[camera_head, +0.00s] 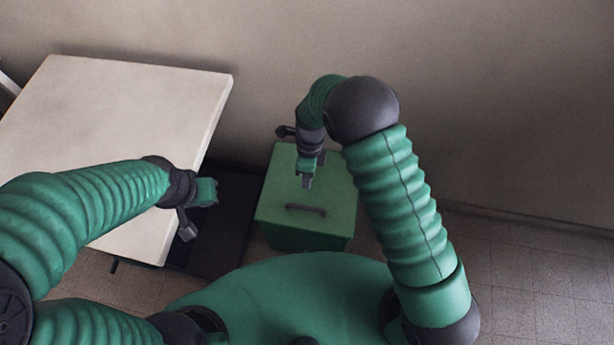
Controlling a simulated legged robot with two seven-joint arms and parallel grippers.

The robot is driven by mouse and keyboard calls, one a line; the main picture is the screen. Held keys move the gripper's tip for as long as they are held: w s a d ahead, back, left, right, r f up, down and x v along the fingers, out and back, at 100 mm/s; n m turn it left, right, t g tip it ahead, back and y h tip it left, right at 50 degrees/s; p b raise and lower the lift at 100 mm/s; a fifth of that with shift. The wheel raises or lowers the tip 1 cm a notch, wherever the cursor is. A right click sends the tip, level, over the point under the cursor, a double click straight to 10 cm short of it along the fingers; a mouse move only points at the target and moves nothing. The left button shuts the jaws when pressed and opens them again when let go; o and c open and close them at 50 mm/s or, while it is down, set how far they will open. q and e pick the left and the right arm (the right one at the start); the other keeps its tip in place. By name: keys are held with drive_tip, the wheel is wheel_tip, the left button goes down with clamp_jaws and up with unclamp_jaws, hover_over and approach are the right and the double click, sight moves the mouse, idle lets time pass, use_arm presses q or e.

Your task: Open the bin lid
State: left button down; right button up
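A green bin with a flat green lid (276,208) stands on the floor near the middle of the head view. The lid looks shut and has a dark bar handle (306,210) near its front edge. My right gripper (307,183) points down above the lid, a little behind the handle, and appears apart from it. Its fingers are too small to tell whether they are open or shut. My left gripper (207,191) is at the right edge of the white table, left of the bin. Its fingers are seen from an angle that hides their opening.
A white table (120,105) stands at the left, with a dark base (228,215) between it and the bin. A plain wall (500,100) runs behind the bin. The tiled floor (540,270) at the right is clear.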

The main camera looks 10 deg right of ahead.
drive_tip(key=o, duration=0.5)
drive_tip(key=p+v, duration=0.2)
drive_tip(key=v, duration=1.4)
drive_tip(key=shift+w+r, duration=0.2)
drive_tip(key=shift+r, duration=0.15)
